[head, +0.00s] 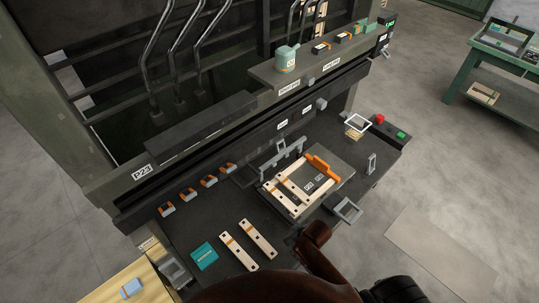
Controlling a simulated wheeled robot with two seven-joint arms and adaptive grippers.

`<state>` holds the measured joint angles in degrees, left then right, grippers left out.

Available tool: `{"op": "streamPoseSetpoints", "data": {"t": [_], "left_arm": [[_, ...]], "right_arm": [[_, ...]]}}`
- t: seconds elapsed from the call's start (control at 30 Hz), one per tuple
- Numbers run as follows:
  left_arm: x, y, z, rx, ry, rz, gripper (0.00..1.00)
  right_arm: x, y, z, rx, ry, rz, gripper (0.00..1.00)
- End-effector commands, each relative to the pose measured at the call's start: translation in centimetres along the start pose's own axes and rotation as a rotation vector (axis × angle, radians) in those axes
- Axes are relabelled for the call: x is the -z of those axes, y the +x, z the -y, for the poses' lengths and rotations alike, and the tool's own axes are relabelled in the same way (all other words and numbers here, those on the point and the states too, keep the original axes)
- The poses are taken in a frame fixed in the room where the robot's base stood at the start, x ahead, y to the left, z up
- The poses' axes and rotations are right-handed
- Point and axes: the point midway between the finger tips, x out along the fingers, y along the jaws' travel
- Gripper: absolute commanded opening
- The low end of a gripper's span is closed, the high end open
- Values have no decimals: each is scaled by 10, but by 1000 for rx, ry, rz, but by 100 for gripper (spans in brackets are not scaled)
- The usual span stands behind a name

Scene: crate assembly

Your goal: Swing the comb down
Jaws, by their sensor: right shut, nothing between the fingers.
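What looks like the comb is a grey bar with upright prongs (283,153), standing raised at the back edge of the fixture plate (338,187). Pale wooden slats (285,198) lie crossed on the plate in front of it. My right gripper (299,241) is dark and small at the front of the bench, just below the slats. It is shut and empty, apart from the comb; its fingertips are hard to make out. My left gripper is not in view.
Two loose slats (258,239) and a teal box (204,256) lie at the bench's front left. Orange-and-white pieces (209,181) line the back left. A shelf (275,78) with a green pot (287,59) overhangs behind.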

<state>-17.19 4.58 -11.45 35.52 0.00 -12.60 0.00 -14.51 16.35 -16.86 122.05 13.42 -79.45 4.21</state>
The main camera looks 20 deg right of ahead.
Motion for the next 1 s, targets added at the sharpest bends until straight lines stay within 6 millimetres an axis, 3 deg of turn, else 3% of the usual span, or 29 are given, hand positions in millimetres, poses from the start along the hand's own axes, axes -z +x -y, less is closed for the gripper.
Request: {"op": "streamPoseSetpoints", "data": {"t": [0.1,0.2,0.37,0.47,0.57,0.8,1.0], "left_arm": [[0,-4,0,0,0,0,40],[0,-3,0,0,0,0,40],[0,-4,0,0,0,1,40],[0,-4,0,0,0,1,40],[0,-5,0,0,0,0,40],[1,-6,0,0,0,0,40],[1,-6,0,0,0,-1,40]], "right_arm": [[49,-10,20,55,-91,-26,0],[83,1,32,97,-158,-22,0],[146,11,33,134,-260,10,0],[185,9,17,127,-289,42,0],[225,-2,-12,98,-286,70,0],[308,-55,-90,15,-190,90,0],[349,-97,-134,-26,-101,75,0]]}}
